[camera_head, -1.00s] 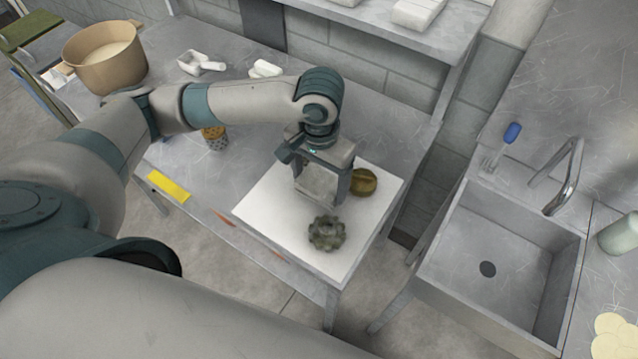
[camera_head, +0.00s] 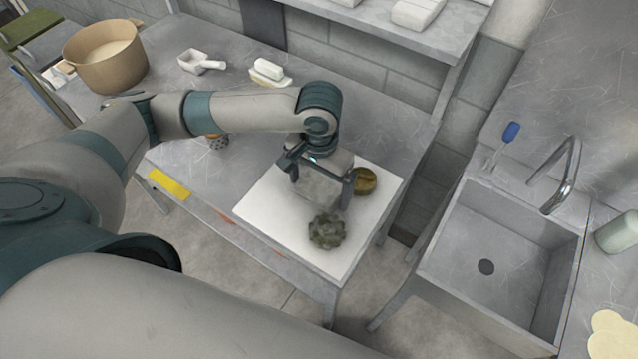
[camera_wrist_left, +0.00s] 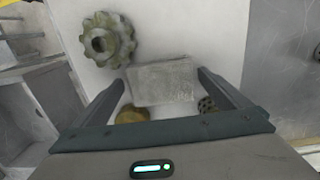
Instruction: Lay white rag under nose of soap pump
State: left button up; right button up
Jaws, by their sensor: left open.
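My left gripper (camera_head: 320,188) points down over a white board on the bench and is open. Between its fingers is a pale grey-white rectangular thing (camera_wrist_left: 163,82), perhaps the folded rag; it also shows in the head view (camera_head: 317,193). In the left wrist view it lies between and just beyond the fingertips, with a gap at the right finger. I cannot tell if the left finger touches it. No soap pump is clearly seen; a pale green cylinder (camera_head: 618,234) stands right of the sink, its top cut off. My right gripper is not in view.
The white board (camera_head: 272,215) holds a dark toothed gear (camera_head: 326,232) and a brass round part (camera_head: 365,181) close to the gripper. A sink (camera_head: 490,265) with a tap (camera_head: 570,170) is at the right. A pot (camera_head: 108,65) stands far left.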

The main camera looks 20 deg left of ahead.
aim_at(319, 189)
pick_arm(q)
notch_tip(319, 189, up, 12)
jog(key=b, duration=0.2)
jog(key=shift+r, duration=0.15)
dwell(0.4)
